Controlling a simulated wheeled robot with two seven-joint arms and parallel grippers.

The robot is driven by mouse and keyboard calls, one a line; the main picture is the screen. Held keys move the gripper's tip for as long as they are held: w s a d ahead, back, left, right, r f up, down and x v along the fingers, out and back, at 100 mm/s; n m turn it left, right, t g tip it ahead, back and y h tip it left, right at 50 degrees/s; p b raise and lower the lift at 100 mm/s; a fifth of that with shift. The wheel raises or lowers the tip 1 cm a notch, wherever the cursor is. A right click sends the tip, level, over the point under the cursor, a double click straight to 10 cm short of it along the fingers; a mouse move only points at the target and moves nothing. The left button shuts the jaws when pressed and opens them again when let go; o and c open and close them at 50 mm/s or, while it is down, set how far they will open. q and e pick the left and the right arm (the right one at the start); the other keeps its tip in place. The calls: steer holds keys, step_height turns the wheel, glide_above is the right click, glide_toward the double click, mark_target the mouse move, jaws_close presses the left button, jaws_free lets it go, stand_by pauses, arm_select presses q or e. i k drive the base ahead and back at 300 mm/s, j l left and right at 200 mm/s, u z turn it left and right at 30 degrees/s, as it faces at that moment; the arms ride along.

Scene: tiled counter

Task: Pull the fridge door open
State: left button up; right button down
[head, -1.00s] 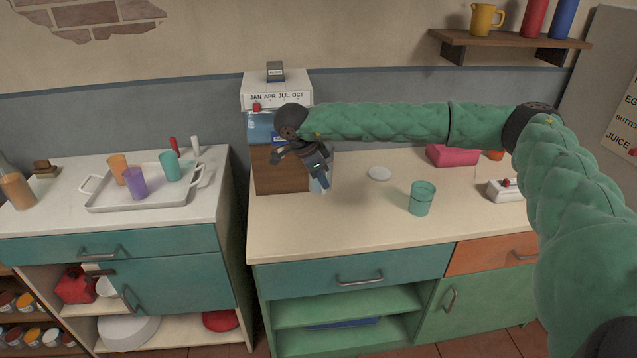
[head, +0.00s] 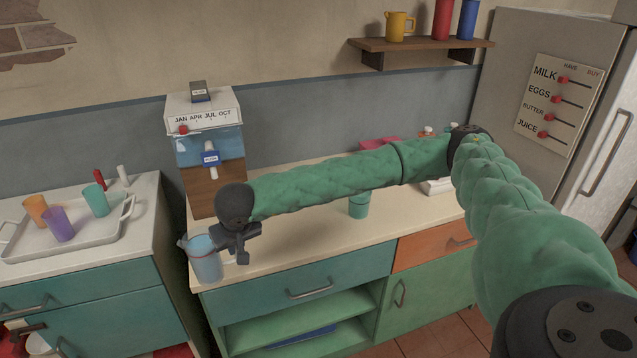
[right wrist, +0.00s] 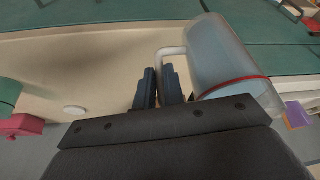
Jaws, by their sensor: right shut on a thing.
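The grey fridge (head: 520,60) stands at the far right in the head view. Its door handle (head: 606,153) is a long vertical bar, and the door looks closed; part of the door is cut off by the frame edge. My right gripper (head: 243,252) is far from it, at the left end of the counter. It is shut on the handle of a clear bluish pitcher (head: 204,262). In the right wrist view the fingers (right wrist: 168,85) close around the pitcher's white handle (right wrist: 170,52), with the pitcher body (right wrist: 225,60) beside them. My left gripper is out of view.
A water dispenser (head: 207,140) with a month label stands behind the gripper. A teal cup (head: 359,207) is on the counter (head: 300,240). A tray (head: 90,246) with cups is on the left cabinet. A board with sliders (head: 557,105) is on the fridge side.

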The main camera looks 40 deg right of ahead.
mark_target(602, 171)
steer(key=z, duration=2.75)
